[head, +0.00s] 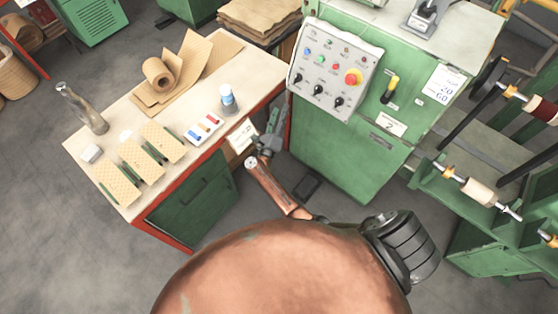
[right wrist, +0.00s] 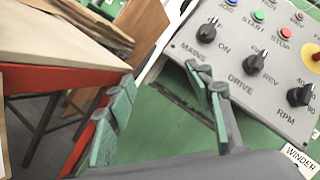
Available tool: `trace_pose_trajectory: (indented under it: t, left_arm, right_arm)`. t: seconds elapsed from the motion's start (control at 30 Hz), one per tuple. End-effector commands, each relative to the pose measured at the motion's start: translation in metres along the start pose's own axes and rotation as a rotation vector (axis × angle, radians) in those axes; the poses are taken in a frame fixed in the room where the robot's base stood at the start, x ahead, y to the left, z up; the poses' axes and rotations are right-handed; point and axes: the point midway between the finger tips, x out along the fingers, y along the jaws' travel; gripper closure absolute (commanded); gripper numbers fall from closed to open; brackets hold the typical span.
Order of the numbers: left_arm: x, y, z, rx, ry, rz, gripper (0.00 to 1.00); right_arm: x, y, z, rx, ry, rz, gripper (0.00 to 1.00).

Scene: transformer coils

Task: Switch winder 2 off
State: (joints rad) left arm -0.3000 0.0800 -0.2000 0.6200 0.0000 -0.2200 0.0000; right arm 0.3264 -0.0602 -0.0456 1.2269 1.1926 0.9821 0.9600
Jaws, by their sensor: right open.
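The green winder cabinet (head: 345,150) stands right of the workbench and carries a sloped grey control panel (head: 334,65). A black MAINS knob (right wrist: 207,32), marked OFF and ON, is at the panel's left; it also shows in the head view (head: 299,78). I cannot tell for sure which mark it points to. A DRIVE knob (right wrist: 253,63) and an RPM knob (right wrist: 300,95) follow to its right. A label (right wrist: 300,158) reads WINDER, its number cut off. My right gripper (head: 268,142) is open and empty, left of the panel; its fingers (right wrist: 168,92) are apart from the knobs. My left gripper is out of view.
Winding shafts (head: 480,195) stand at the right.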

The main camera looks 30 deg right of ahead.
Motion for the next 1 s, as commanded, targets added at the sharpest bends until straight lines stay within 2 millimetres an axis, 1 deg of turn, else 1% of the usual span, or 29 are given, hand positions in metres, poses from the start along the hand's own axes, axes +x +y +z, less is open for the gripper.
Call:
trace_pose_trajectory:
  t: [0.03, 0.13, 0.47, 0.7, 1.0]
  left_arm:
    - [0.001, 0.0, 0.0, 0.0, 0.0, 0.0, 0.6]
    - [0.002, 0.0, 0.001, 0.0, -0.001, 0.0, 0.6]
    - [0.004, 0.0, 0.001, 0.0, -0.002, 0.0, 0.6]
    - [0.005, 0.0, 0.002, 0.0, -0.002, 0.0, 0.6]
    - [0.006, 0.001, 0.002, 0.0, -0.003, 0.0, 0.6]
  right_arm:
    - [-0.005, 0.008, -0.008, -0.051, -0.022, 0.022, 0.52]
    - [-0.016, 0.023, -0.019, -0.157, -0.072, 0.065, 0.52]
    - [-0.046, 0.062, -0.052, -0.409, -0.194, 0.175, 0.52]
    - [-0.074, 0.09, -0.08, -0.589, -0.288, 0.261, 0.52]
    - [-0.107, 0.117, -0.114, -0.766, -0.386, 0.352, 0.52]
